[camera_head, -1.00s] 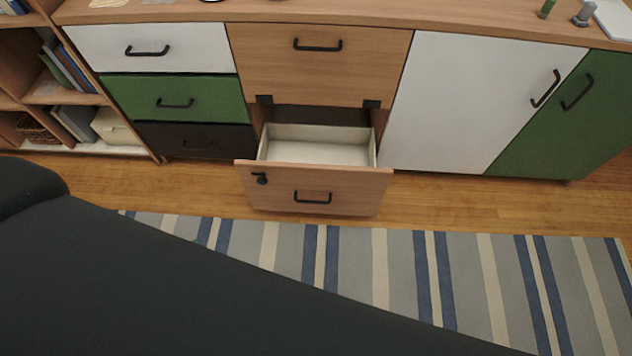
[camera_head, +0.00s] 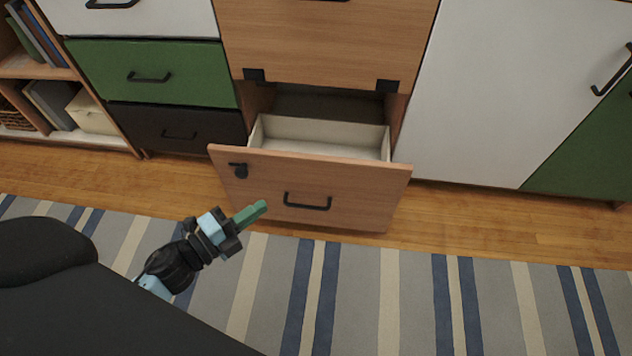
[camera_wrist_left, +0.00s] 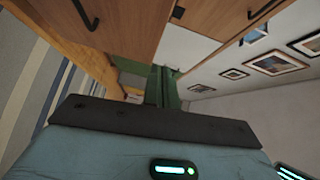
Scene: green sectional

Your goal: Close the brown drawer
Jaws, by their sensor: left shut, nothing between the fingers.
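The brown drawer (camera_head: 262,186) stands pulled out at the bottom of the cabinet in the head view. Its front has a black bar handle (camera_head: 307,203) and a small black lock or latch at the upper left. Its pale inside (camera_head: 320,143) looks empty. My left gripper (camera_head: 259,208) is shut and empty, with its green fingers pointing toward the drawer front, left of the handle. Whether they touch the front I cannot tell. The green fingers (camera_wrist_left: 162,88) also show in the left wrist view. My right gripper is not in view.
A brown flap door (camera_head: 325,45) is above the drawer. A striped rug (camera_head: 400,290) lies on the clear floor in front.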

